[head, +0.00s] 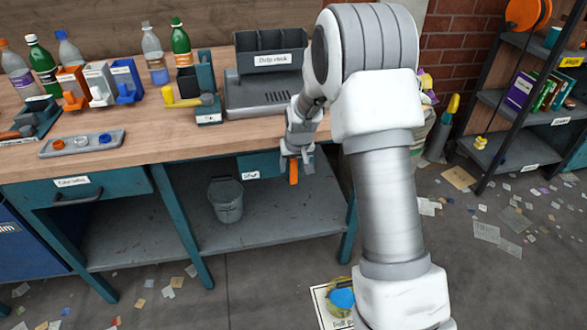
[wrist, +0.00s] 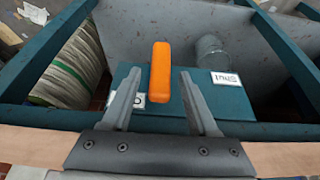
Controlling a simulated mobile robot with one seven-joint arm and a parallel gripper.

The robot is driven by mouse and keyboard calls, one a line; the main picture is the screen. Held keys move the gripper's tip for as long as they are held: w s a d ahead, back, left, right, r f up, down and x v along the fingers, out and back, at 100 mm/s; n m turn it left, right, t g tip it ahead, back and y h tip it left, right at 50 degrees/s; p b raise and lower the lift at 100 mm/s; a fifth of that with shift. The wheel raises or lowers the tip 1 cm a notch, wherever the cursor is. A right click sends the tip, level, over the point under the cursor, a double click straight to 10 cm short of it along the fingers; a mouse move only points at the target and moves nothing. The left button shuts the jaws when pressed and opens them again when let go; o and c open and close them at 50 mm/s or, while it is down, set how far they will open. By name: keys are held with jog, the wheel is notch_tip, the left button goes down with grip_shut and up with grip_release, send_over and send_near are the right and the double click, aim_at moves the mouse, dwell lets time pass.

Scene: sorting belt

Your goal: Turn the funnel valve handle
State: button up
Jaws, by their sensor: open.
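An orange handle (head: 293,172) sticks out at a teal box (head: 258,163) under the front edge of the workbench. I take it for the funnel valve handle; no funnel is clearly visible. In the wrist view the orange handle (wrist: 161,75) stands upright in the picture, in front of the teal box (wrist: 205,115) with white labels. My gripper (wrist: 160,72) is open, one finger on each side of the handle, with a gap on both sides. In the head view my gripper (head: 298,158) is at the bench edge, partly hiding the handle's upper end.
A grey bucket (head: 227,200) stands on the lower shelf, left of the handle. The workbench top (head: 150,125) carries bottles, a yellow-handled device (head: 205,100) and a dark rack (head: 270,55). A shelf unit (head: 515,100) stands at the right. Paper scraps litter the floor.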

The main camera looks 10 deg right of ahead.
jog(key=shift+w+f, duration=0.15)
jog(key=shift+f, duration=0.1)
grip_shut()
dwell(1.4)
